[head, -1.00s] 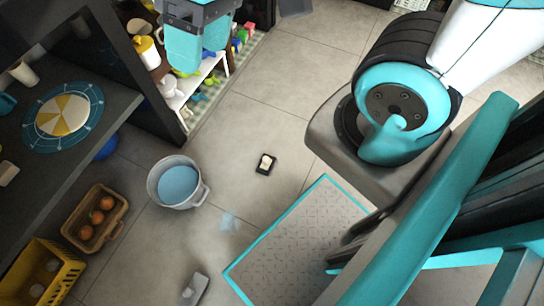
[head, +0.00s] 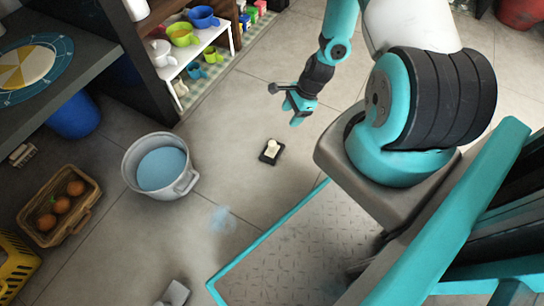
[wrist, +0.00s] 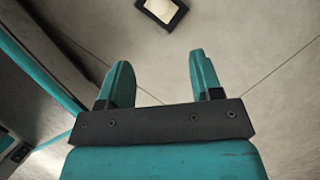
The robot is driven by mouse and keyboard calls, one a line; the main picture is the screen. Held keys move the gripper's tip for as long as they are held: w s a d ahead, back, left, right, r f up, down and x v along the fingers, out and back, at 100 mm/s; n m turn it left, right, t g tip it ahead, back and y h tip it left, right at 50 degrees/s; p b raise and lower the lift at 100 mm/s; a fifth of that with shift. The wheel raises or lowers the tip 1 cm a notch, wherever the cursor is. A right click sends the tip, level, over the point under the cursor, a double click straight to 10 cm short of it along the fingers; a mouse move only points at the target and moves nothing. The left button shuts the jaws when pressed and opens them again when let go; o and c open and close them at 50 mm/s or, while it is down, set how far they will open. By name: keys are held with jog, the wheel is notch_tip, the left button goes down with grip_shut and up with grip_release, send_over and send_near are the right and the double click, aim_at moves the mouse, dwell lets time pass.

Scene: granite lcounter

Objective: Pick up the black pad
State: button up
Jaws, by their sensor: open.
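The black pad (head: 272,151) lies flat on the grey tiled floor near the middle of the head view, with a small cream-coloured object (head: 273,147) on top of it. In the wrist view the pad (wrist: 178,17) is at the top edge, partly cut off, with the pale object (wrist: 161,9) on it. My gripper (head: 294,112) hangs above the floor, up and to the right of the pad in the head view. In the wrist view my gripper (wrist: 158,75) has its two teal fingers spread apart with nothing between them. The pad lies beyond the fingertips, apart from them.
A grey pot (head: 128,165) with blue contents stands left of the pad. A basket of orange items (head: 88,213) is farther left. A white shelf (head: 200,50) with colourful cups is at the upper left. Floor around the pad is clear.

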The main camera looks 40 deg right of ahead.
aim_at(274, 142)
jog(key=b+x, duration=0.2)
jog(key=x, duration=0.2)
jog(key=b+x, duration=0.2)
jog(key=x, duration=0.2)
jog(key=b+x, duration=0.2)
jog(key=x, duration=0.2)
jog(key=shift+s+d+f+b, duration=0.15)
jog(key=shift+s+d+b, duration=0.05)
jog(key=shift+s+b, duration=0.1)
jog(key=b+x, duration=0.2)
jog(key=x, duration=0.1)
jog(key=b+x, duration=0.3)
jog(key=shift+w, duration=0.2)
jog(key=shift+c, duration=0.3)
jog(key=c, duration=1)
jog(key=shift+o, duration=0.2)
